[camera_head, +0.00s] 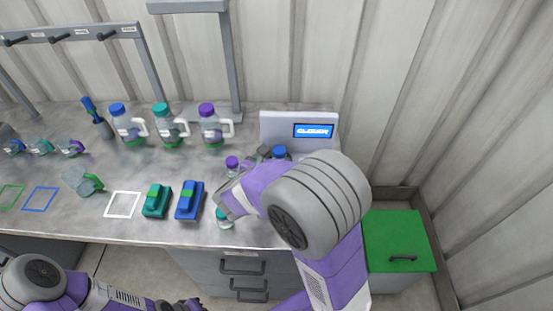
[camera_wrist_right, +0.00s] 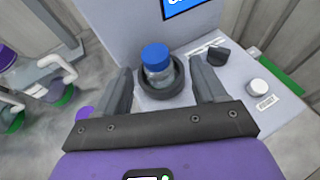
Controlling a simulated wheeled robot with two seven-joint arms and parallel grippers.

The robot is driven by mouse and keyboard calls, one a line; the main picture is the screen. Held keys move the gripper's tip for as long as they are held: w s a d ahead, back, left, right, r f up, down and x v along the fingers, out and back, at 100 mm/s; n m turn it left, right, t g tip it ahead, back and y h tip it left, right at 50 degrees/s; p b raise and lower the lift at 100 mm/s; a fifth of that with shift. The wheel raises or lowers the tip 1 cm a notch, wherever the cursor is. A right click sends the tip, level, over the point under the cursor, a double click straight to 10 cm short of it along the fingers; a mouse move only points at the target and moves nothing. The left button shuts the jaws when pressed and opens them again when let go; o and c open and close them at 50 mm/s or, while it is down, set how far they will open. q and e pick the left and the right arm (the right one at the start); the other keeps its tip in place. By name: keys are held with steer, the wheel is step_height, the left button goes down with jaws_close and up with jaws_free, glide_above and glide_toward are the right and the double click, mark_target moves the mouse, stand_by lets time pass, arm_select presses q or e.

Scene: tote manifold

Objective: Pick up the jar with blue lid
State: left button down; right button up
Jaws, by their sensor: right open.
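The jar with blue lid (camera_wrist_right: 156,62) stands upright in a round dark holder (camera_wrist_right: 162,92) on a pale grey device. Its blue lid (camera_head: 279,152) also shows in the head view, just left of and below the screen. My right gripper (camera_wrist_right: 163,70) is open. Its two fingers appear on either side of the jar in the wrist view, with a visible gap on each side. In the head view my right arm hides most of the gripper and the lower jar. My left arm is at the bottom left; its gripper's opening does not show clearly.
The device has a lit screen (camera_head: 314,131), a black knob (camera_wrist_right: 218,57) and a white knob (camera_wrist_right: 261,87). A purple-lidded jar (camera_head: 232,163) and a teal-lidded jar (camera_head: 224,216) stand close to my right arm. Several handled bottles stand farther left. A green-lidded bin (camera_head: 398,236) is at right.

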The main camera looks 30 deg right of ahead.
mark_target(278, 151)
steer(key=shift+w+d+f, duration=0.2)
steer(key=shift+d+f, duration=0.05)
steer(key=shift+d, duration=0.15)
steer(key=b+x, duration=0.1)
steer(key=x, duration=0.2)
steer(key=b+x, duration=0.1)
steer(key=x, duration=0.2)
steer(key=shift+w+a, duration=0.2)
steer(key=shift+w, duration=0.1)
steer(key=shift+c, duration=0.4)
steer(key=shift+r, duration=0.1)
steer(key=c, duration=1.1)
